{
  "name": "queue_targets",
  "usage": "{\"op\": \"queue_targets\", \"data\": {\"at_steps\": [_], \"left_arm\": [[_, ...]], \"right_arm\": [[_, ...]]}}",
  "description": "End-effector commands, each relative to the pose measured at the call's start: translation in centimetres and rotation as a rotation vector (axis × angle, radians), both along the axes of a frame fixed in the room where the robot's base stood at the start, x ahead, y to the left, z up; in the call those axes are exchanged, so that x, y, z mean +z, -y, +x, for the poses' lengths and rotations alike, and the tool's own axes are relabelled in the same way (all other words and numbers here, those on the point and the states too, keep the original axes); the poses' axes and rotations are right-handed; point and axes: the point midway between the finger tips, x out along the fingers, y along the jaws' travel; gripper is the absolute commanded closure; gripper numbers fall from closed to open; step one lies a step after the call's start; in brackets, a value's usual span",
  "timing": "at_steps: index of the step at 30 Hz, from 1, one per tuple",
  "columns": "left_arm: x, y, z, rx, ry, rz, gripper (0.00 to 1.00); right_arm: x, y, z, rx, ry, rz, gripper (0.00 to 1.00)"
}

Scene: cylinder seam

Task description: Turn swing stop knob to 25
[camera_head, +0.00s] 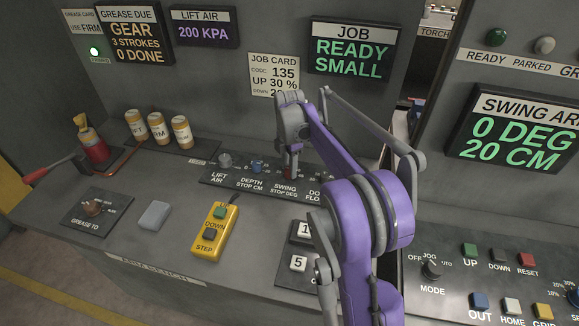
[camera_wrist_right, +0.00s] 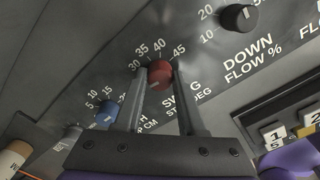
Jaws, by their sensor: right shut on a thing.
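The swing stop knob (camera_wrist_right: 160,76) is red, with scale numbers 30, 35, 40 and 45 showing around its upper side in the right wrist view. A small pale mark shows low on its left side; I cannot tell its exact setting. My right gripper (camera_wrist_right: 163,80) has one finger on each side of the knob and is shut on it. In the head view my right gripper (camera_head: 290,168) reaches down to the knob row, covering most of the knob. The label panel (camera_head: 258,182) reads SWING STOP DEG below it. My left gripper is not in view.
The blue depth stop knob (camera_wrist_right: 106,113) stands left of the gripper, and the black down flow knob (camera_wrist_right: 239,18) to the right. A yellow pendant (camera_head: 215,235) lies nearer. The swing arm display (camera_head: 515,130) reads 0 DEG, 20 CM. The job card (camera_head: 273,75) is partly covered.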

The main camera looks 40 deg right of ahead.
Motion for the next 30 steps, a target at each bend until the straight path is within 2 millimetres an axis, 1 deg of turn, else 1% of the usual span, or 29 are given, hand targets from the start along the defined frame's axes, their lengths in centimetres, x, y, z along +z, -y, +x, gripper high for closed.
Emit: {"op": "queue_targets", "data": {"at_steps": [5, 6, 8, 9, 11, 19, 22, 26, 30], "left_arm": [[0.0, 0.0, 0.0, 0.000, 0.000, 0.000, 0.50], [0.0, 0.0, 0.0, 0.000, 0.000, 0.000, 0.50], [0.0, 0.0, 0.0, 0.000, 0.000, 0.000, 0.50], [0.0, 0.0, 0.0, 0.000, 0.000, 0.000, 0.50], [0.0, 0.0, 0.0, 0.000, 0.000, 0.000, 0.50], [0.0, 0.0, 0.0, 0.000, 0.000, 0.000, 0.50], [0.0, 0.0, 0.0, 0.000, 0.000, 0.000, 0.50], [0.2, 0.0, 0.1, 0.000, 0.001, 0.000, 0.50], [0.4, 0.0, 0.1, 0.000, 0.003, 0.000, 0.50]], "right_arm": [[0.0, 0.0, 0.0, 0.001, 0.001, -0.001, 1.00], [0.0, 0.0, 0.0, 0.001, 0.001, -0.001, 0.59], [0.0, 0.0, 0.0, 0.000, 0.001, -0.001, 0.48], [0.0, 0.0, 0.0, 0.000, 0.001, -0.001, 0.41], [0.0, 0.0, 0.0, 0.000, 0.001, -0.001, 0.31], [0.0, 0.0, 0.0, 0.000, 0.000, 0.000, 0.31], [0.6, 0.0, 0.0, -0.001, 0.000, 0.000, 0.31], [2.4, 0.0, 0.0, -0.001, 0.000, 0.000, 0.31], [5.4, 0.0, 0.0, -0.001, 0.001, 0.000, 0.31]]}}
